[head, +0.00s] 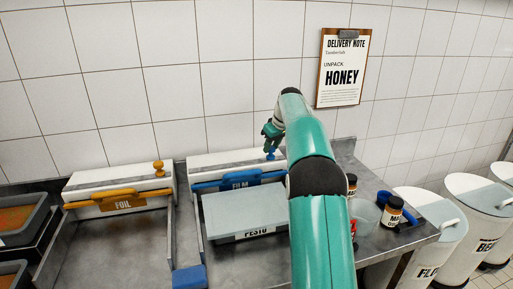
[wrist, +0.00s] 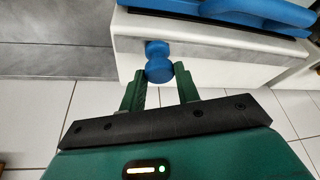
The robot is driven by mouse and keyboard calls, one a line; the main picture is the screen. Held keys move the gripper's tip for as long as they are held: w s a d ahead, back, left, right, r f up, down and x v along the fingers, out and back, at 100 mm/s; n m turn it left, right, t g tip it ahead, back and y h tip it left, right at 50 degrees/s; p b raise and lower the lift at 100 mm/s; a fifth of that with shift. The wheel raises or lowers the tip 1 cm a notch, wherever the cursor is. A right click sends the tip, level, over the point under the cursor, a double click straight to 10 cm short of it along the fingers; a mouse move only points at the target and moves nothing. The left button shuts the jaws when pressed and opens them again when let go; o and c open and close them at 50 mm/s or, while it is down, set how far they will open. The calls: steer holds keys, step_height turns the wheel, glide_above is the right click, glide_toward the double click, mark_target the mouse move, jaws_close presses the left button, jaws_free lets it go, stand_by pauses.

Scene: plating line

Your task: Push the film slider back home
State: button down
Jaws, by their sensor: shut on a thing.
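The film dispenser (head: 215,161) is a white box with a blue front bar labelled FILM, standing against the tiled wall. Its blue slider knob (head: 270,155) is near the box's right end. My gripper (head: 271,143) is at the knob. In the wrist view, my gripper's green fingers (wrist: 160,73) stand on either side of the round blue knob (wrist: 158,68) and are shut on it. The white box (wrist: 195,50) and its blue bar (wrist: 255,12) also show there. My arm hides part of the dispenser's right side in the head view.
A foil dispenser (head: 105,183) with an orange knob stands to the left. A PESTO tub (head: 240,213) sits in front of the film dispenser. Jars (head: 392,211) and a clear bowl (head: 367,214) are right of my arm. White bins (head: 480,215) stand off the counter's right end.

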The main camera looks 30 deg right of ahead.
mark_target(279, 158)
steer(key=shift+s+d, duration=0.2)
steer(key=shift+d, duration=0.45)
steer(key=shift+s+d, duration=0.15)
steer(key=shift+d, duration=0.6)
steer(key=c, duration=1)
jaws_free()
steer(key=shift+d, duration=0.1)
steer(key=shift+c, duration=0.2)
steer(key=shift+a, duration=0.2)
steer(key=shift+s+r, duration=0.1)
steer(key=shift+r, duration=0.5)
steer(key=v, duration=1.2)
steer(key=shift+r, duration=0.3)
steer(key=shift+s+d, duration=0.1)
